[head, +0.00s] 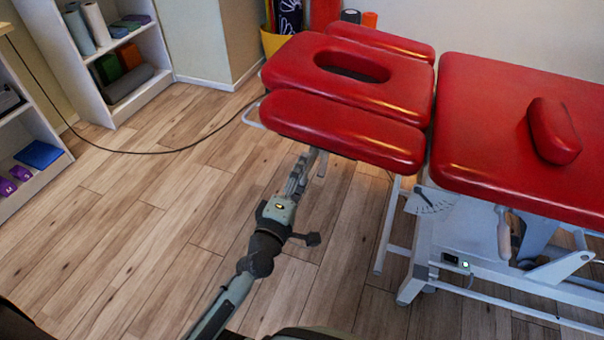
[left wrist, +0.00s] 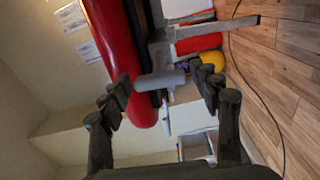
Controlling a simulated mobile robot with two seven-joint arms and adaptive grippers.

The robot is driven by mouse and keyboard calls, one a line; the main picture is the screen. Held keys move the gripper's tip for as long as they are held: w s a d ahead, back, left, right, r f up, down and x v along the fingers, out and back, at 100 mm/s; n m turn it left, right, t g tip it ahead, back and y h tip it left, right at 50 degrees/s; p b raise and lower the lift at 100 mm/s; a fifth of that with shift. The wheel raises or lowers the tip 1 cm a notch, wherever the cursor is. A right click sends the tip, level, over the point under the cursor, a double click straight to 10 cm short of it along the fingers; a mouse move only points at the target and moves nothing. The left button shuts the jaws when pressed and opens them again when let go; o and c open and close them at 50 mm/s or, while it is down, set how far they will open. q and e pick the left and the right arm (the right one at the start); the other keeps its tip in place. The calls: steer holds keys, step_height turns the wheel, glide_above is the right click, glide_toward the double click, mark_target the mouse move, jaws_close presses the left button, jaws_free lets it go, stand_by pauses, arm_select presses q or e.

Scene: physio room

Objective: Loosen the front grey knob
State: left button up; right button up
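A red-cushioned treatment table stands at right, its head section (head: 345,75) slotted and flanked by two armrest pads. In the left wrist view, a grey knob (left wrist: 160,80) with a rounded bar shape sits on the grey metalwork beside a red pad (left wrist: 112,45). My left gripper (head: 299,170) is low beside the near armrest pad (head: 340,130), reaching toward its underside. In the left wrist view its fingers are spread on either side of the knob, with gaps and no visible contact. The head view hides the knob beneath the pads. My right gripper is out of view.
A black cable (head: 150,151) runs across the wood floor to the table. White shelves (head: 120,75) stand at left. A yellow bin (head: 274,43) is behind the head section. Table frame legs (head: 387,225) stand right of my left gripper.

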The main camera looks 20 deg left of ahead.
arm_select(q)
steer(key=s, duration=1.2)
steer(key=shift+a, duration=0.2)
steer(key=w, duration=1.2)
steer(key=shift+w+d, duration=0.1)
steer(key=shift+d, duration=0.1)
steer(key=shift+m, duration=0.3)
steer(key=shift+s, duration=0.2)
